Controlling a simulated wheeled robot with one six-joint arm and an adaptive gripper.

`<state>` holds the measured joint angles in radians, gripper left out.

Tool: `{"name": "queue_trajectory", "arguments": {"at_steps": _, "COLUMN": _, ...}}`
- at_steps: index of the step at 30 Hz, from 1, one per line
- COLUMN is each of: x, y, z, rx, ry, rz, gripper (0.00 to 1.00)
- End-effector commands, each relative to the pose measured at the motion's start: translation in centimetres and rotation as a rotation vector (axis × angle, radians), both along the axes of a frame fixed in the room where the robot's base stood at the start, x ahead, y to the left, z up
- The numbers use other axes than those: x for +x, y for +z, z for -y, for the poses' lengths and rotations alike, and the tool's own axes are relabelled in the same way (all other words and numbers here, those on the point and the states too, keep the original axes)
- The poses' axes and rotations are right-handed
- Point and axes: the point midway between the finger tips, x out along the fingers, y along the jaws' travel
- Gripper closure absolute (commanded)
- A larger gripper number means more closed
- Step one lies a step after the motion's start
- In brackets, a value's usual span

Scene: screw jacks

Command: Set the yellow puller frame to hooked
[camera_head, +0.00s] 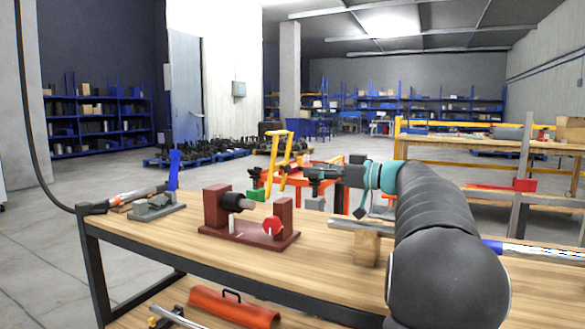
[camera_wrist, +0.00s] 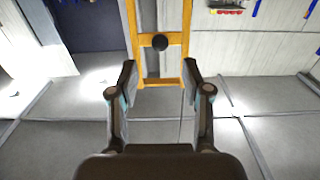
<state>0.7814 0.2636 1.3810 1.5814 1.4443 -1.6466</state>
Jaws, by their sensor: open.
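In the wrist view the yellow frame (camera_wrist: 160,84) shows as two side bars joined by crossbars, with a dark round knob (camera_wrist: 160,42) on the upper one. My gripper (camera_head: 314,174) is just right of the frame. In the wrist view my gripper (camera_wrist: 159,74) is open, its fingertips around the lower end of the frame; I cannot tell whether they touch it. What the frame's far end rests on is unclear.
A dark red screw fixture (camera_head: 250,234) with a red knob (camera_head: 272,225) stands front left of the frame. A wooden block (camera_head: 367,248) under a grey bar lies below my arm. The front tabletop is mostly clear.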

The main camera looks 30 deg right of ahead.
Motion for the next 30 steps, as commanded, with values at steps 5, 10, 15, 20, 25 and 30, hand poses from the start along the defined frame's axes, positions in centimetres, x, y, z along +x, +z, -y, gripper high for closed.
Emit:
{"name": "queue_trajectory", "arguments": {"at_steps": 5, "x": 2.6, "y": 0.1, "z": -2.1, "rx": 0.002, "ry": 0.003, "rz": -0.001, "gripper": 0.51}}
{"name": "queue_trajectory", "arguments": {"at_steps": 10, "x": 4.4, "y": 0.0, "z": -3.5, "rx": 0.001, "ry": 0.002, "rz": -0.002, "gripper": 0.51}}
{"name": "queue_trajectory", "arguments": {"at_steps": 15, "x": 5.2, "y": 0.0, "z": -4.1, "rx": 0.000, "ry": 0.001, "rz": -0.001, "gripper": 0.51}}
{"name": "queue_trajectory", "arguments": {"at_steps": 20, "x": 5.4, "y": 0.0, "z": -4.3, "rx": 0.000, "ry": 0.000, "rz": -0.001, "gripper": 0.51}}
{"name": "queue_trajectory", "arguments": {"at_steps": 25, "x": 5.4, "y": 0.0, "z": -4.2, "rx": 0.000, "ry": 0.000, "rz": -0.001, "gripper": 0.54}}
{"name": "queue_trajectory", "arguments": {"at_steps": 30, "x": 5.4, "y": 0.0, "z": -4.2, "rx": 0.000, "ry": 0.000, "rz": -0.001, "gripper": 0.96}}
